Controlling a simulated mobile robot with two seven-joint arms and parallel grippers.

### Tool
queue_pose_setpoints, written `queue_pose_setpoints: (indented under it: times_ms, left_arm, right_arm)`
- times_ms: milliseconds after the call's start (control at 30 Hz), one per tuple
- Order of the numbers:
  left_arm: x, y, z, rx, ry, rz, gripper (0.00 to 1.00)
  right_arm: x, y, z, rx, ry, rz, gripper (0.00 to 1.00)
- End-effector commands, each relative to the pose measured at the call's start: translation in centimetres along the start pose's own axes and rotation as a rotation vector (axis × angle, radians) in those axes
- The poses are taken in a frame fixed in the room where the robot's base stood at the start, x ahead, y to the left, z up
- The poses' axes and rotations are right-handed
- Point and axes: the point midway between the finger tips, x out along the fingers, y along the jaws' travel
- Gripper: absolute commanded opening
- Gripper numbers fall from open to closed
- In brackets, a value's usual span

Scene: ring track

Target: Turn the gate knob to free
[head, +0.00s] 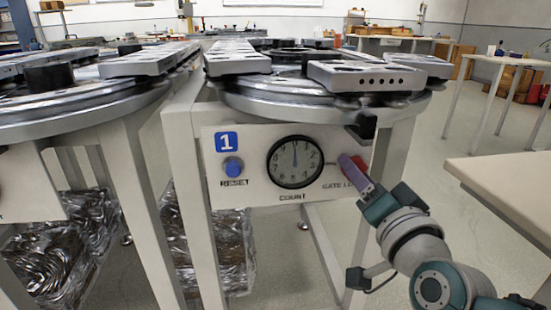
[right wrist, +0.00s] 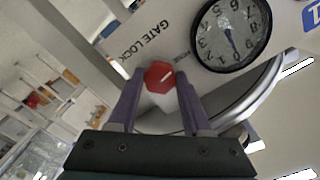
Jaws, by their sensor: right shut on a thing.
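The red gate knob (right wrist: 160,77) sits on the white front panel, beside the "GATE LOCK" lettering, in the right wrist view. It has a white pointer line on its face, tilted in that view. In the head view the knob (head: 346,162) shows partly, at the panel's right end. My right gripper (right wrist: 159,86) has its two purple fingers on either side of the knob and is shut on it. In the head view the right gripper (head: 355,172) comes from the lower right and covers part of the knob and its lettering. My left gripper is not in view.
The panel (head: 255,190) also bears a round count dial (head: 294,162) and a blue reset button (head: 233,167). Above it is the round track (head: 300,103) with grey blocks. A light table (head: 510,180) stands at the right. Open floor lies between the table and the stand.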

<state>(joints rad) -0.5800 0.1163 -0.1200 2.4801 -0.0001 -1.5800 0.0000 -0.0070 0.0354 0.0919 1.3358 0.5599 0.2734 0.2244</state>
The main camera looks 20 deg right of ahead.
Motion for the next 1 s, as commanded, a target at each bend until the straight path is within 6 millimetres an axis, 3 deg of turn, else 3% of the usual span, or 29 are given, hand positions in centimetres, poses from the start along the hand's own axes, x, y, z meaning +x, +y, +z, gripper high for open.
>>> queue_pose_setpoints:
  times_ms: [400, 900, 933, 1000]
  left_arm:
    - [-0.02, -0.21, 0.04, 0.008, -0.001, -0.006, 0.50]
    - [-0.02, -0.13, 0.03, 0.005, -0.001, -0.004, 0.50]
    - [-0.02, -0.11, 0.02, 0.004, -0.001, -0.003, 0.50]
    - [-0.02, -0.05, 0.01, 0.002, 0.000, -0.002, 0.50]
  right_arm:
    - [0.00, -0.06, -0.02, 0.166, 0.001, -0.001, 0.00]
    - [0.00, -0.06, -0.03, 0.185, 0.001, -0.001, 0.00]
    - [0.00, -0.06, -0.03, 0.185, 0.001, -0.001, 0.50]
    - [0.00, -0.05, -0.03, 0.184, 0.001, -0.001, 0.58]
